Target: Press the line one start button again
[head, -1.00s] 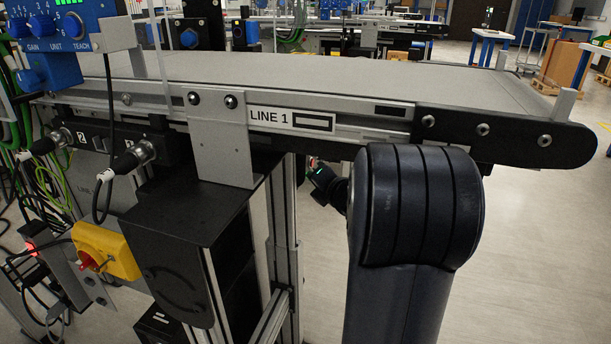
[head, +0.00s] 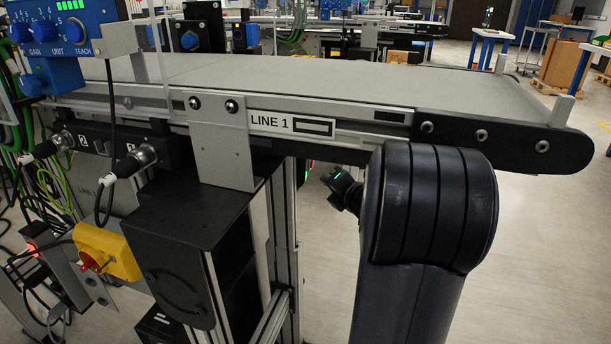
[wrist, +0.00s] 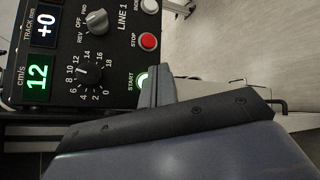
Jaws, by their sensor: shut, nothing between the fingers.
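The line 1 control panel (wrist: 70,70) fills the upper left of the wrist view and appears turned on its side. Its START button (wrist: 142,79) shows a lit green rim and is partly hidden by my gripper. My gripper (wrist: 157,82) is shut and empty, with its fingertips beside or over the START button. I cannot tell whether they touch it. The red STOP button (wrist: 148,41) is above START in the picture. The green speed display (wrist: 37,73) reads 12 cm/s. In the head view, the panel's face does not show.
The line 1 conveyor (head: 330,78) crosses the head view, its belt empty. A yellow box with a red switch (head: 107,252) and cables are at left. A black cabinet (head: 190,215) stands below the belt. Open floor (head: 540,240) lies at right.

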